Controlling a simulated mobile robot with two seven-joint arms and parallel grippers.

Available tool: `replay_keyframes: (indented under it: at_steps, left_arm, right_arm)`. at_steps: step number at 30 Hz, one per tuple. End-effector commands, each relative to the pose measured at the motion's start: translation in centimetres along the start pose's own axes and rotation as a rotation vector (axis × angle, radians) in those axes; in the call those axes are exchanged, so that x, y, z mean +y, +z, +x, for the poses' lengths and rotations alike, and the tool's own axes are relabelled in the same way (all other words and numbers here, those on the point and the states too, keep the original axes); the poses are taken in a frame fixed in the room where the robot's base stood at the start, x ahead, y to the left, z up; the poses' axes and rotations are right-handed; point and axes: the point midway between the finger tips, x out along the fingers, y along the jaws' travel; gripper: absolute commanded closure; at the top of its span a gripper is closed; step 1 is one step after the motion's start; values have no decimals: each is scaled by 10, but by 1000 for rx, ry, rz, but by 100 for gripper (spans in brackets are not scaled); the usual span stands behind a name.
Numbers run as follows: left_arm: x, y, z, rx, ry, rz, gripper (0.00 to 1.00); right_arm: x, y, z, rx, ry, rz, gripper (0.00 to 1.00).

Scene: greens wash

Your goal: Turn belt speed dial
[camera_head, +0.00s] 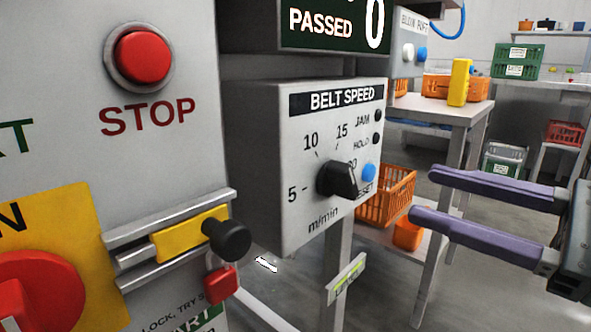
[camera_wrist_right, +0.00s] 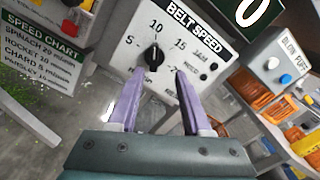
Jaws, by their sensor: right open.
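The belt speed dial (camera_head: 337,180) is a black knob on the front of a light grey box (camera_head: 285,215) headed BELT SPEED. The numbers 5, 10 and 15 are around it; the 20 is partly hidden by the knob. I cannot tell its exact setting. In the right wrist view the dial (camera_wrist_right: 152,61) is just beyond the fingertips, nearer the left finger. My right gripper (camera_head: 422,194) has purple fingers, open and empty, pointing at the box and apart from the dial. The fingers also show in the wrist view (camera_wrist_right: 161,71). My left gripper is not in view.
A blue button (camera_head: 369,173) is close right of the dial. A panel at left has a red STOP button (camera_head: 145,56) and a yellow slide bolt with a black knob (camera_head: 228,240). An orange crate (camera_head: 386,196) and a table (camera_head: 468,112) stand behind.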

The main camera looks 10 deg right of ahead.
Motion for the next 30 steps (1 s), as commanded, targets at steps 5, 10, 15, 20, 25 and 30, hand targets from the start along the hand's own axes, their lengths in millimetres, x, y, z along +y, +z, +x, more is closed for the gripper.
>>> replay_keyframes:
  at_steps: [5, 10, 15, 20, 25, 30]
  left_arm:
    - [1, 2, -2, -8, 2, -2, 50]
    - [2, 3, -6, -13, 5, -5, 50]
    - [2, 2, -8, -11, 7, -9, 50]
    - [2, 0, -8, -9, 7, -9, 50]
    - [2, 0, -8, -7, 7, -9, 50]
    - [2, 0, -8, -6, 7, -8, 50]
  right_arm:
    - [0, 1, 15, -2, 8, -13, 51]
    - [0, 2, 46, -4, 7, -11, 51]
    - [1, 2, 75, -3, 6, -10, 51]
    - [1, 0, 93, -1, 5, -8, 51]
    - [2, 0, 99, 0, 6, -8, 51]
    - [2, 0, 99, 0, 6, -8, 51]
